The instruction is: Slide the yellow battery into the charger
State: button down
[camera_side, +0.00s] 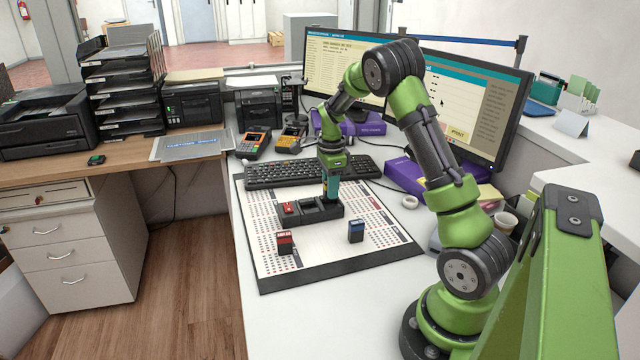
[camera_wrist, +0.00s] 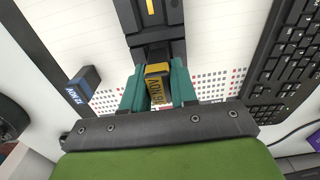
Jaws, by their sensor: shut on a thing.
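The yellow battery (camera_wrist: 158,82) is between the teal fingers of my gripper (camera_wrist: 158,92), which is shut on it. In the side view my gripper (camera_side: 331,190) points down at the right end of the dark charger (camera_side: 312,218). The charger also shows in the wrist view (camera_wrist: 172,32), directly beyond the battery. A red battery (camera_side: 290,208) sits in the charger's left part. The fingers hide the yellow battery's lower end; I cannot tell whether it is inside a bay or just above it.
A red battery (camera_side: 285,242) and a blue battery (camera_side: 356,231) stand on the printed mat (camera_side: 320,262) in front of the charger. A keyboard (camera_side: 300,172) lies behind it, with a monitor (camera_side: 470,105) and purple boxes beyond. The mat's front is mostly clear.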

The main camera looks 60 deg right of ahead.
jog(key=shift+f, duration=0.9)
jog(key=c, duration=0.8)
grip_release()
notch_tip(320, 180, up, 17)
